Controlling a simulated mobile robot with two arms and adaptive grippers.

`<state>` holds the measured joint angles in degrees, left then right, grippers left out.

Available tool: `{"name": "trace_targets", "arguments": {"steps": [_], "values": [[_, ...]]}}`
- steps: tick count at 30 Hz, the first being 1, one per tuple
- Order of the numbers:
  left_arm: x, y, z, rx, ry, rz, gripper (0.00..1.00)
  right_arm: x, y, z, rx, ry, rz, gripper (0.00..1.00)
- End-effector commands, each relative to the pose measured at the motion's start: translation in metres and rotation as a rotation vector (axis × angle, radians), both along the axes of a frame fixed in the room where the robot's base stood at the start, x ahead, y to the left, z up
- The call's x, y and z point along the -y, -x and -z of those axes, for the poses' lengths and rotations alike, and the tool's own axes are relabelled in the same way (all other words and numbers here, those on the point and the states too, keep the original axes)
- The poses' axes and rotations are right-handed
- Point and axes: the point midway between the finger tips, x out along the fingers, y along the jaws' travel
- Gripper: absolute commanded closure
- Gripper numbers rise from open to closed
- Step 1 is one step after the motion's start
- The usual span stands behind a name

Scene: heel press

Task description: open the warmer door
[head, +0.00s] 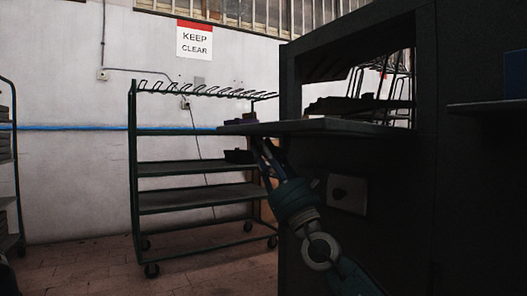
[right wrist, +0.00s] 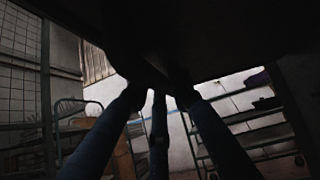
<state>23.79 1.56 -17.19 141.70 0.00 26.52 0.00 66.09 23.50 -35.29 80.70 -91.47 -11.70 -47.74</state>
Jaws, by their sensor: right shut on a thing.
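The warmer (head: 360,215) is a large dark cabinet at the right of the head view. Its door (head: 325,126) lies flat like a shelf at the bottom edge of the opening, jutting out to the left. My right gripper (head: 266,150) reaches up from below to the underside of the door near its outer edge, shut on it. The exact grip is hidden in shadow. In the right wrist view the fingers of my right gripper (right wrist: 155,92) run up to a dark surface overhead. My left gripper is not in view.
A green wheeled rack (head: 200,168) with shelves stands left of the warmer, partly behind the door. A "keep clear" sign (head: 194,40) hangs on the white wall. Another rack (head: 10,190) is at the far left. Bare floor (head: 85,268) lies between the racks.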

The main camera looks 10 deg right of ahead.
Motion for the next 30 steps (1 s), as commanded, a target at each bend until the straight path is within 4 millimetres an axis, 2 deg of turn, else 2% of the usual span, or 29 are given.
{"name": "trace_targets", "arguments": {"steps": [1,10,11,14,25,30], "values": [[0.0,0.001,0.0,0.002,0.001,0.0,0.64,0.005,0.0,-0.003,0.006,-0.006,0.01,1.0],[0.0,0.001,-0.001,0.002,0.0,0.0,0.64,0.005,0.0,-0.004,0.006,-0.006,0.01,1.0],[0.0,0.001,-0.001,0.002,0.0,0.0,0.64,0.005,0.0,-0.004,0.007,-0.006,0.01,0.77],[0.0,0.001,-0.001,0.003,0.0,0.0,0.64,0.005,0.0,-0.004,0.007,-0.006,0.008,0.59],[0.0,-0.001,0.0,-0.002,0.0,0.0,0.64,0.003,0.001,-0.002,0.005,-0.005,0.004,0.59],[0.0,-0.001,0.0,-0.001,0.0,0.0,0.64,0.007,0.011,0.012,0.002,-0.004,0.002,0.59]]}}
